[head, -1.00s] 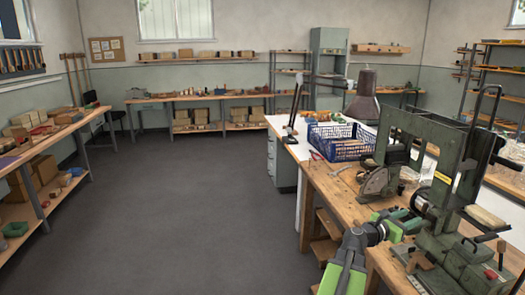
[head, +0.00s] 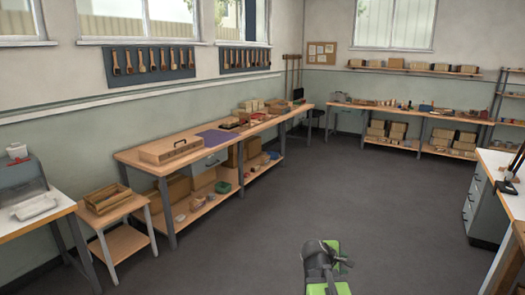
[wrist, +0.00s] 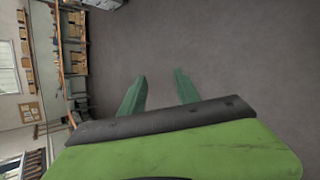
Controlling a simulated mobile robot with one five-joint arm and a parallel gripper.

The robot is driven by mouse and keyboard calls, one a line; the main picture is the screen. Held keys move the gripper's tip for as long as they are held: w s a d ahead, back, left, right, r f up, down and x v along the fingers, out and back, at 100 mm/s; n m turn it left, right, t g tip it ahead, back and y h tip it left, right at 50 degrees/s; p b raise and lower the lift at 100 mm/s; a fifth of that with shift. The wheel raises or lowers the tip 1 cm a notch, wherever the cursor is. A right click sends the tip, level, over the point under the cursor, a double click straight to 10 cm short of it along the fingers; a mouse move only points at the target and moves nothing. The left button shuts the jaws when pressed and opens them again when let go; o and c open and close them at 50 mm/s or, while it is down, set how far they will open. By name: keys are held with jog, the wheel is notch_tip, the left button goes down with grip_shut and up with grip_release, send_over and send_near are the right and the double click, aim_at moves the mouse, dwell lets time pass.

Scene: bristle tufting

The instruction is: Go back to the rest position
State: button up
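In the wrist view my gripper (wrist: 161,74) shows two green fingers standing apart. It is open with nothing between the fingers, and only bare grey floor (wrist: 230,60) lies beyond them. In the head view my grey and green arm (head: 325,268) is at the bottom, a little right of centre, over open floor. The fingers are not clear in that view. No object is close to my gripper.
A long wooden bench (head: 140,155) with a lower shelf runs along the left wall. A small stand with a wooden tray (head: 107,198) is at the near left. A white-topped bench (head: 508,182) edges the right. A back bench (head: 400,113) stands far off. The middle floor is free.

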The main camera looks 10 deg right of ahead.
jog(key=s+a+f+m+g+y, duration=0.1)
jog(key=s+a+f+m+y, duration=0.1)
jog(key=a, duration=0.6)
jog(key=s+a+f+m+g+y, duration=0.2)
jog(key=s+a+m+y, duration=0.1)
jog(key=a+m, duration=0.3)
jog(key=s+a+f+m+g+y, duration=0.1)
jog(key=s+a+f+m+y, duration=0.2)
jog(key=a, duration=0.7)
jog(key=shift+s+a+m+g, duration=0.3)
jog(key=shift+s+a+m, duration=0.05)
jog(key=shift+s+m, duration=0.15)
jog(key=shift+d, duration=0.15)
